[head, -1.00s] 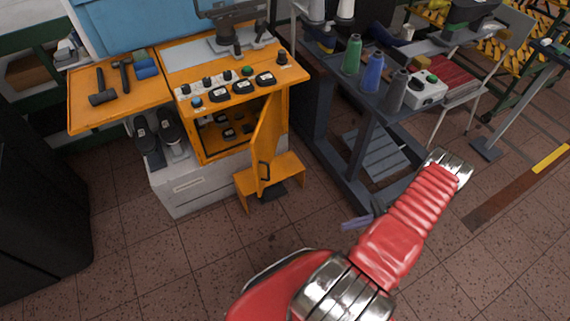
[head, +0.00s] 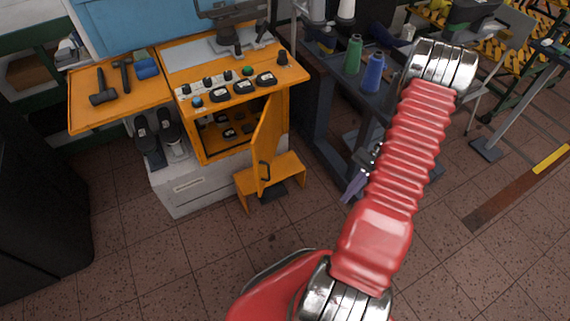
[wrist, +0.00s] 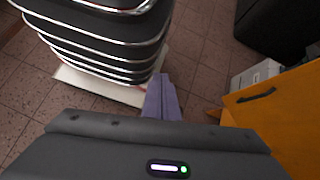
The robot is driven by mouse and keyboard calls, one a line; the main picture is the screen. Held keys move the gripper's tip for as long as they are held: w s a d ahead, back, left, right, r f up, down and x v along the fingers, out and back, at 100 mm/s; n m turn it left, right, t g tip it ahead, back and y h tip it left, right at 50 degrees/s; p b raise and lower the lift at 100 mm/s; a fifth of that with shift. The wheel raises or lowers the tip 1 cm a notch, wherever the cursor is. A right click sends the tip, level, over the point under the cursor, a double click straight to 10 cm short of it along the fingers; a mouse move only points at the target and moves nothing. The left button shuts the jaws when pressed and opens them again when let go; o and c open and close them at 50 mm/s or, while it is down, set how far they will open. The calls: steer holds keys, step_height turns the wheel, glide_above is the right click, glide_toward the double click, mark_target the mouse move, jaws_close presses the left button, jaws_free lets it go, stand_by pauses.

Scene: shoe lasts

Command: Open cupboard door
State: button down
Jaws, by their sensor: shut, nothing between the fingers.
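The orange cupboard (head: 196,135) stands at the left in the head view. Its orange door (head: 267,138) is swung out from the front, and the compartment with dark items shows behind it. A dark handle (head: 264,172) is on the door's face. In the wrist view an orange door panel (wrist: 285,115) with a dark handle (wrist: 257,95) is at the right. My gripper (head: 352,188) is right of the door in the head view, apart from it. In the wrist view my gripper's purple fingers (wrist: 162,98) are together and empty, left of the door.
An orange stool (head: 287,168) stands at the door's foot. A black cabinet (head: 40,190) is at the far left. The tiled floor in front is clear.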

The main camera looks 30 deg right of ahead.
steer(key=w+a+r+n+g+h, duration=0.1)
steer(key=w+a+r+n+h, duration=0.1)
steer(key=r, duration=0.4)
steer(key=w+a+r+n+h, duration=0.2)
steer(key=a+r, duration=0.1)
steer(key=r, duration=0.3)
steer(key=s+a+r+n+t+h, duration=0.2)
steer(key=a+r+n+t+h, duration=0.3)
steer(key=a+r, duration=2)
steer(key=n+t, duration=0.2)
steer(key=n, duration=0.4)
steer(key=shift+s+a+t, duration=0.15)
steer(key=shift+t, duration=0.15)
